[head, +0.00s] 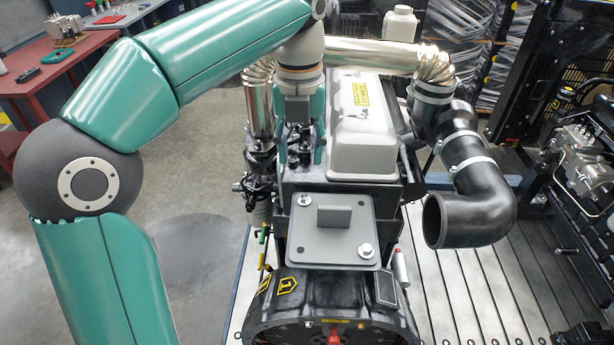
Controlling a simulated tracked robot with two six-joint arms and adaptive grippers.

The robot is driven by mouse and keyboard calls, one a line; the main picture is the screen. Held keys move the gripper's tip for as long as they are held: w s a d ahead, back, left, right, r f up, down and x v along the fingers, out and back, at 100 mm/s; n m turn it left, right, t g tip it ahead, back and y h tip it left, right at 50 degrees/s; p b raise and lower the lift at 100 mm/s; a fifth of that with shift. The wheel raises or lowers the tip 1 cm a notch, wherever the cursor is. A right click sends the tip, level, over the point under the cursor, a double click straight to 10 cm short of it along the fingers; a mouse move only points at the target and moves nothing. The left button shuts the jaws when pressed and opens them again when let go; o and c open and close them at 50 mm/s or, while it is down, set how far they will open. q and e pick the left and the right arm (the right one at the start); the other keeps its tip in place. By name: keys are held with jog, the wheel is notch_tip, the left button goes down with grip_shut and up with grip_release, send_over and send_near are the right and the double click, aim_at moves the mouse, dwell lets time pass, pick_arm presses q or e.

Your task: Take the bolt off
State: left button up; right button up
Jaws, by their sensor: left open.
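A grey square plate (330,225) with a raised block in its middle lies on the near end of the engine. One silver bolt (305,199) sits at its far left corner, and another bolt (366,250) with a washer sits at its near right corner. The other two corners show small dark spots. My left gripper (301,155) points down, open, with its two teal fingers just beyond the far left bolt and beside the valve cover. It appears apart from both bolts; its height above the engine is hard to tell. My right gripper is not in view.
A grey valve cover (365,125) stands right of my left gripper. A silver pipe (370,52) crosses behind it, and a black elbow hose (470,190) curves at the right. Another engine (580,160) is at the far right. A red table (55,75) stands at far left.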

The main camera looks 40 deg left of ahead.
aim_at(305, 196)
pick_arm(q)
jog(key=f, duration=0.4)
jog(key=shift+w+d, duration=0.1)
jog(key=shift+w, duration=0.2)
jog(key=shift+s+f+b, duration=0.1)
jog(key=shift+f+b, duration=0.25)
jog(key=shift+b, duration=0.1)
jog(key=f+b, duration=0.3)
jog(key=shift+w+f, duration=0.2)
jog(key=shift+f, duration=0.1)
jog(key=shift+s+f+b, duration=0.1)
jog(key=shift+f+b, duration=0.65)
jog(key=shift+b, duration=0.25)
jog(key=shift+r, duration=0.1)
grip_shut()
